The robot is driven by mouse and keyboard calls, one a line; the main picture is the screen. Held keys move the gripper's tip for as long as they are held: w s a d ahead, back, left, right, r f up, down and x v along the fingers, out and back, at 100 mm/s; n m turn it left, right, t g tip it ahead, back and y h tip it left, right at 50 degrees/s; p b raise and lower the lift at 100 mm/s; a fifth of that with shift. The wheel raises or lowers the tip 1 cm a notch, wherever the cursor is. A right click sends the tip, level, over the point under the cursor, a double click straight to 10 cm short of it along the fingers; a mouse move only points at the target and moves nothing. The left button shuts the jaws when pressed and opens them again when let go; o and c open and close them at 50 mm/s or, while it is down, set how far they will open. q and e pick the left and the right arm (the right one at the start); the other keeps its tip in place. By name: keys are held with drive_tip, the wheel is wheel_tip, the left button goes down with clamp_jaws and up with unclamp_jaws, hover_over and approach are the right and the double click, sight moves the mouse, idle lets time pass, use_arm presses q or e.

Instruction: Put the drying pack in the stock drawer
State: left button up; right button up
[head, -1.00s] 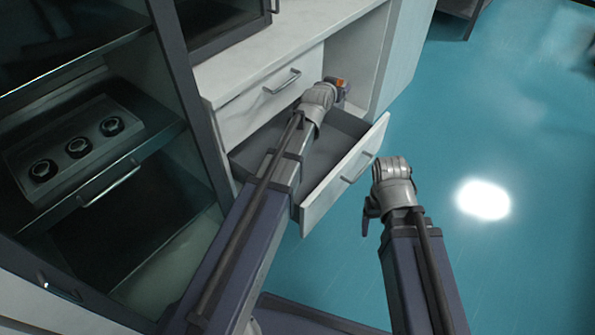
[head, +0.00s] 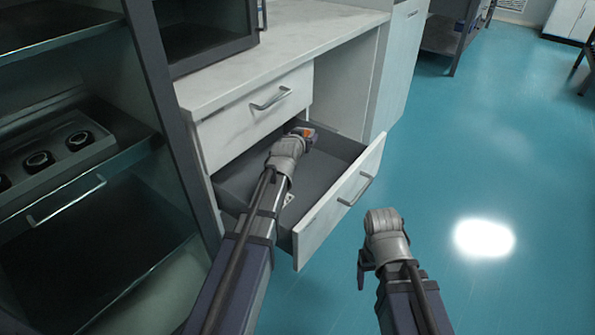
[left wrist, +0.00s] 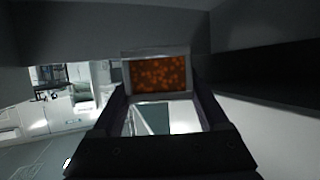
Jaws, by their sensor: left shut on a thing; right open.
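The drying pack shows as an orange-beaded panel in a pale frame (left wrist: 158,73) between my left fingers in the left wrist view. In the head view only a small orange patch of the pack (head: 307,132) shows at the tip of my left arm. My left gripper (head: 303,135) is shut on it, over the back part of the open lower drawer (head: 340,205). I cannot tell how high the pack is above the drawer floor. The drawer has a grey inside and a white front with a bar handle. My right gripper (head: 363,270) is open, in front of the drawer.
A shut upper drawer (head: 250,120) sits under the white countertop (head: 290,40), close above the open one. A dark-framed cabinet (head: 165,130) with shelves stands at left. An open recess (head: 342,85) lies to the right. The teal floor (head: 490,170) is clear at right.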

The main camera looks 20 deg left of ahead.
use_arm(q)
wheel_tip(320, 180, down, 5)
drive_tip(key=b, duration=0.4)
drive_tip(key=shift+f, duration=0.15)
drive_tip(key=shift+f+b, duration=0.1)
drive_tip(key=shift+b, duration=0.25)
wheel_tip(320, 180, down, 4)
drive_tip(key=b, duration=0.3)
drive_tip(key=shift+r, duration=0.25)
drive_tip(key=shift+f+b, duration=0.55)
drive_tip(key=shift+b, duration=0.35)
drive_tip(key=o, duration=1.5)
drive_tip(key=shift+s, duration=0.1)
drive_tip(key=shift+o, duration=0.2)
drive_tip(key=shift+r, duration=0.1)
